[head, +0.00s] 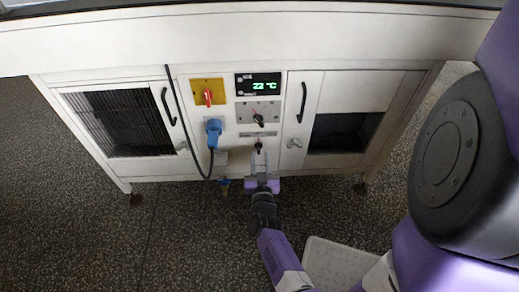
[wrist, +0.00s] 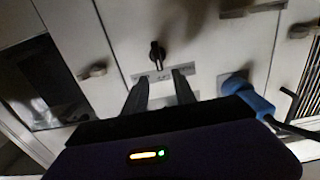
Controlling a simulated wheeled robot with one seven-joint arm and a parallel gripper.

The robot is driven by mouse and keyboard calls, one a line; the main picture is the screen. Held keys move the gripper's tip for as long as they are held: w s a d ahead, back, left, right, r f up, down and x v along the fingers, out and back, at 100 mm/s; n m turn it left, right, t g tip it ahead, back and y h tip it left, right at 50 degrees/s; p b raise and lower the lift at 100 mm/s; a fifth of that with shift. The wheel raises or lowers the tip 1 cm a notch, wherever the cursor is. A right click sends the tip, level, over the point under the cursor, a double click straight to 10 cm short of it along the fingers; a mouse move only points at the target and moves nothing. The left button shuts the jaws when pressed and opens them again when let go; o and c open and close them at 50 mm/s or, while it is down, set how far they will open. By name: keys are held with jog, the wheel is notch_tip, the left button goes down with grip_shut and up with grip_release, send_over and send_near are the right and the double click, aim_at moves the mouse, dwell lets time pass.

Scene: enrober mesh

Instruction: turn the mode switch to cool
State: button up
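Two black rotary switches sit on the white cabinet front in the head view. The upper one (head: 258,119) is on a grey plate, its handle tilted. The lower one (head: 258,146) is below a narrow label strip (head: 258,134). I cannot read their labels, so which is the mode switch is unclear. The wrist view shows one black knob (wrist: 157,54), its handle roughly upright, beside a label strip (wrist: 165,73); it looks like the lower switch. My gripper (head: 263,168) is just below the lower switch. In the wrist view its fingers (wrist: 158,80) are apart, empty, short of the knob.
A blue plug (head: 213,132) with a dark cable hangs left of the switches, near my gripper. A red switch on a yellow plate (head: 207,92) and a display reading 22 °C (head: 258,85) are above. Doors with black handles (head: 301,102) flank the panel.

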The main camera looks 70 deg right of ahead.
aim_at(259, 147)
jog(key=shift+b+x, duration=0.5)
jog(key=shift+x, duration=2.05)
jog(key=shift+w, duration=0.1)
jog(key=shift+c, duration=0.2)
grip_shut()
jog(key=shift+f, duration=0.1)
